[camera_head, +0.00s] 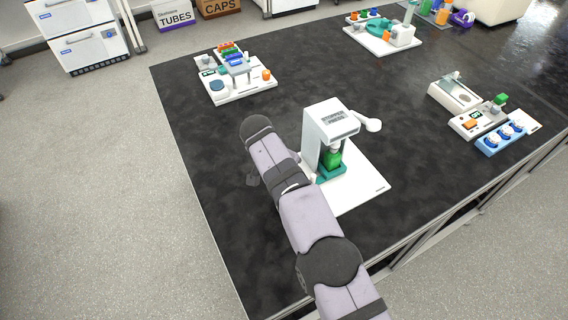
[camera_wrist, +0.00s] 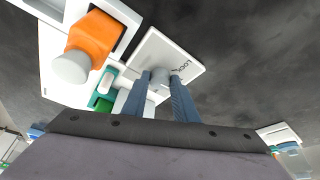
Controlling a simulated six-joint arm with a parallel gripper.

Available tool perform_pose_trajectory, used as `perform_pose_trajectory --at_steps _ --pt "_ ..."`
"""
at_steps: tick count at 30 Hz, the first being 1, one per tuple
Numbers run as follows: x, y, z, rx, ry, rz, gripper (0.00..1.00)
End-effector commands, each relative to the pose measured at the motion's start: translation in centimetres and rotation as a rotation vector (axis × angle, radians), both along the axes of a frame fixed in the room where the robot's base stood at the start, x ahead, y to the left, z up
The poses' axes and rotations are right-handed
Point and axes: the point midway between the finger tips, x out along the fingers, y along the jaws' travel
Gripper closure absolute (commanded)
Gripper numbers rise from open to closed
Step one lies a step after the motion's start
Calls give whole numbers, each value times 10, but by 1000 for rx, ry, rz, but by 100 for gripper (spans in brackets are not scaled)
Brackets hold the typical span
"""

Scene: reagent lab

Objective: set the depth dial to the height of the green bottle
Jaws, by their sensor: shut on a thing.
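The white stopper press (camera_head: 331,116) stands on its white base plate. The green bottle (camera_head: 331,160) stands in it, in a teal holder; in the wrist view part of the green (camera_wrist: 103,104) shows low on the left. The depth dial (camera_wrist: 160,84), a small pale knob, sits by a white plate (camera_wrist: 182,57) with dark marks. My gripper (camera_wrist: 161,78) is shut on the dial, one blue-grey finger on each side. The dial's setting is too small to read. In the head view my arm hides the dial and most of my gripper.
An orange part (camera_wrist: 94,38) with a grey end is close to the left of my fingers. A rack station (camera_head: 238,86) is at the back left. Other stations (camera_head: 484,121) are at the right. The dark bench is clear between them.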

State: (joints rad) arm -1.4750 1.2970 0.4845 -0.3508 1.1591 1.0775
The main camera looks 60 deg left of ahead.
Motion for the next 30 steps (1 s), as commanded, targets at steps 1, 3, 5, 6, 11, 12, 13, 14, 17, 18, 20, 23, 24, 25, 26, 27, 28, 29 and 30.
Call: perform_pose_trajectory --at_steps 1,3,5,6,11,12,13,14,17,18,20,23,24,25,26,27,28,29,30 --pt "1 3 6 8 -3 -11 96" --pt "0 3 6 10 -3 -31 96" --pt "0 3 5 9 -3 -45 96" --pt "0 3 5 12 -3 -53 96" --pt "0 2 4 13 -3 -77 96" --pt "0 2 4 14 -3 -81 96" --pt "0 1 4 14 -3 -83 96" --pt "0 1 4 13 -3 -85 96" --pt "0 1 3 13 -3 -89 96" --pt "0 1 3 12 -3 -89 96" --pt "0 1 3 12 -3 -90 96" --pt "0 0 3 12 -3 -90 96" --pt "0 0 3 12 -3 -90 96" --pt "0 0 3 12 -3 -90 96" --pt "0 0 3 12 -3 -89 96" --pt "0 0 3 12 -3 -89 96" --pt "0 0 3 10 -3 -90 67" --pt "0 0 3 10 -3 -90 60" --pt "0 0 3 10 -3 -90 55"
